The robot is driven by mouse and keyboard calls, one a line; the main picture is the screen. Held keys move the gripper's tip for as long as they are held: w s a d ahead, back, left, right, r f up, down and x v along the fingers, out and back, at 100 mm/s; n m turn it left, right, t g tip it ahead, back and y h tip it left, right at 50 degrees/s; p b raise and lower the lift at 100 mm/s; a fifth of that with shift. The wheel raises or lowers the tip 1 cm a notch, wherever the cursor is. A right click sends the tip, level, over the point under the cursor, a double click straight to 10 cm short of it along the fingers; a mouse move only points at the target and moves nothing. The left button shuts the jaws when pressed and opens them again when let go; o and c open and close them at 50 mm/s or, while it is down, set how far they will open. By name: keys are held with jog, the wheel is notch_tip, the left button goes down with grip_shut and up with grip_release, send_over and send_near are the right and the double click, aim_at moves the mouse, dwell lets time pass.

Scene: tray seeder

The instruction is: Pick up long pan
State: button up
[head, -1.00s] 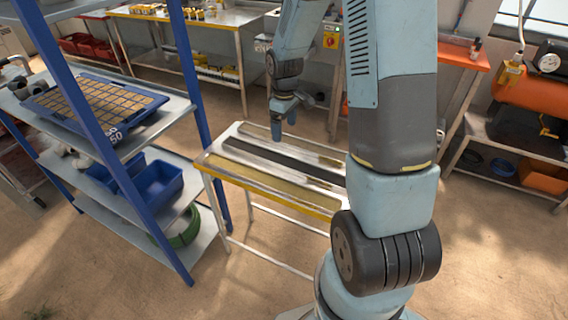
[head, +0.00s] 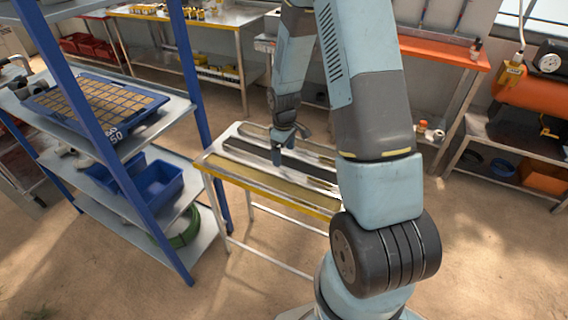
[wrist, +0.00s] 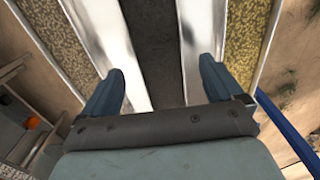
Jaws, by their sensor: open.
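A long pan with a dark inside (head: 238,149) lies along the small metal table (head: 225,183), between strips with a speckled yellow surface. In the wrist view its dark inside (wrist: 157,40) runs straight away from me between two shiny metal bands. My gripper (head: 277,160) points down over the middle of the pan. In the wrist view my gripper (wrist: 160,82) is open, with one finger on each side of the dark strip, over the shiny bands. I cannot tell whether the fingers touch the metal. The right part of the pan is partly hidden by my arm.
A blue-posted shelf (head: 184,60) stands close on the left, holding a blue seed tray (head: 118,134) and blue bins (head: 158,187). Benches stand behind, one with an orange top (head: 440,52). An orange tank (head: 535,92) stands at the right. The floor in front is open.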

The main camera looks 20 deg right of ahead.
aim_at(283, 161)
jog(key=shift+w+f, duration=0.1)
jog(key=shift+f, duration=1.35)
jog(key=shift+c, duration=0.2)
jog(key=c, duration=1.1)
